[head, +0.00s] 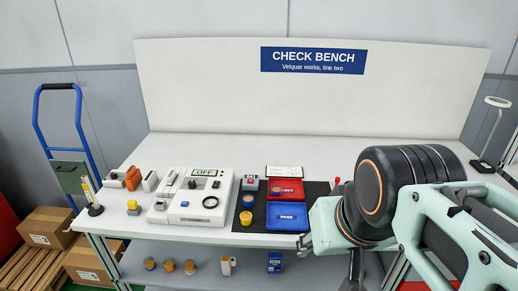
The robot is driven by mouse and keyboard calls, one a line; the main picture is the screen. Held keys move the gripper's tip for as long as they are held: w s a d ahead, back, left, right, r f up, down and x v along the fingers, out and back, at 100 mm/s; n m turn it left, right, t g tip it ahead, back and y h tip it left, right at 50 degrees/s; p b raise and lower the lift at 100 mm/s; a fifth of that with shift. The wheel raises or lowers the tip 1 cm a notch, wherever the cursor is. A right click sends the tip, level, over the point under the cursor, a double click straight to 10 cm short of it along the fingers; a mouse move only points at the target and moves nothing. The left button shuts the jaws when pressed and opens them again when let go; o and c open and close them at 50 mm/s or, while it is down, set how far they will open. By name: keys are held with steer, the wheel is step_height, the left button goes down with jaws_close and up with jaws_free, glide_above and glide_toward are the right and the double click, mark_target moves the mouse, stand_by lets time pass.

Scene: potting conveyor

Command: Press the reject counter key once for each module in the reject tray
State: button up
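The red reject tray (291,186) lies on a black mat on the bench, right of centre. At least one small round module (277,190) seems to lie at its left side; the exact number inside is too small to tell. The counter (250,182), a small grey box with a display and a red key, stands just left of the tray. Two round orange modules, one farther back (247,200) and one nearer (246,217), stand left of the trays. My gripper (354,274) shows only as a dark part at the bottom edge, right of and apart from the counter; its fingers are not clear.
A blue pass tray (287,217) lies in front of the red one. A white test unit (195,198) reading OFF stands to the left. A white card (285,171) is behind the red tray. My arm covers the bench's right side. The back of the bench is clear.

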stand_by(0.5)
jaws_close()
stand_by(1.4)
